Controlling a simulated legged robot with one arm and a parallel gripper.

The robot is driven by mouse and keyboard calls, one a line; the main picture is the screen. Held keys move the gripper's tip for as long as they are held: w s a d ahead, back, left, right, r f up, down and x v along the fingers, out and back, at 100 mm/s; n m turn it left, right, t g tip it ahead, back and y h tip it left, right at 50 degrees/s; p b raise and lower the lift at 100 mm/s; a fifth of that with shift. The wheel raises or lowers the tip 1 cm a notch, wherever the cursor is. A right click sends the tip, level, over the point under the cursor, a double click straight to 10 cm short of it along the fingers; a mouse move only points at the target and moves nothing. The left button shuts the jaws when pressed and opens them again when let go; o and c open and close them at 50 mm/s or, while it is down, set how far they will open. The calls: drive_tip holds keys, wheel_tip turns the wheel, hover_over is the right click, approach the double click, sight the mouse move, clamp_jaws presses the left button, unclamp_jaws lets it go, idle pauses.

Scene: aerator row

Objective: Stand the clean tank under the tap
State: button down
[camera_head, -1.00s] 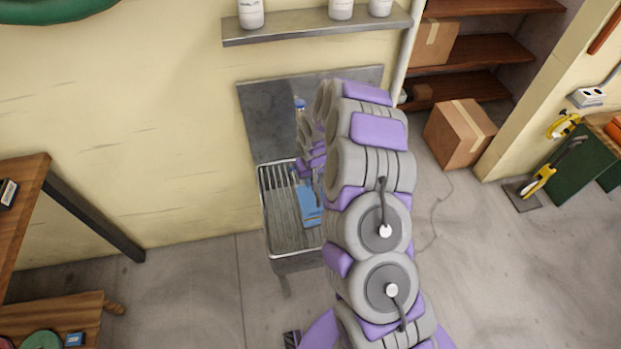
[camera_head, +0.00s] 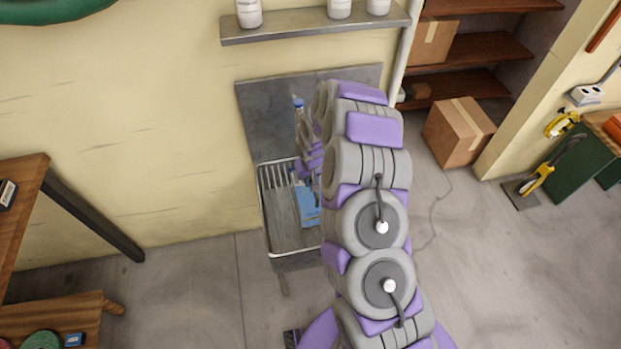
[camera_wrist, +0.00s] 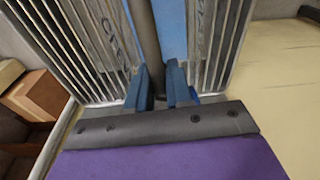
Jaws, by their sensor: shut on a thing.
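The blue tank (camera_head: 307,208) is low in the slatted metal sink (camera_head: 283,237), at its right side. My arm covers part of it in the head view. In the wrist view the tank (camera_wrist: 172,32) is a blue surface behind a dark grey bar, which seems to be its handle. My gripper (camera_wrist: 162,82) is shut on that bar, with blue fingertips on either side. The tap (camera_head: 299,106), with a blue top, is on the grey wall panel above the sink. My arm hides its right side. Whether the tank rests on the slats cannot be told.
A metal shelf (camera_head: 315,25) with white bottles hangs above the sink. A pipe (camera_head: 404,50) runs down the wall to the right. A cardboard box (camera_head: 458,132) stands on the floor right of it. A wooden bench (camera_head: 22,215) is at the left.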

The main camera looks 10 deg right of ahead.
drive_tip(key=shift+f, duration=0.5)
drive_tip(key=c, duration=0.9)
unclamp_jaws()
drive_tip(key=shift+c, duration=0.2)
wheel_tip(320, 180, up, 17)
drive_tip(key=s+p, duration=0.2)
drive_tip(key=p, duration=0.1)
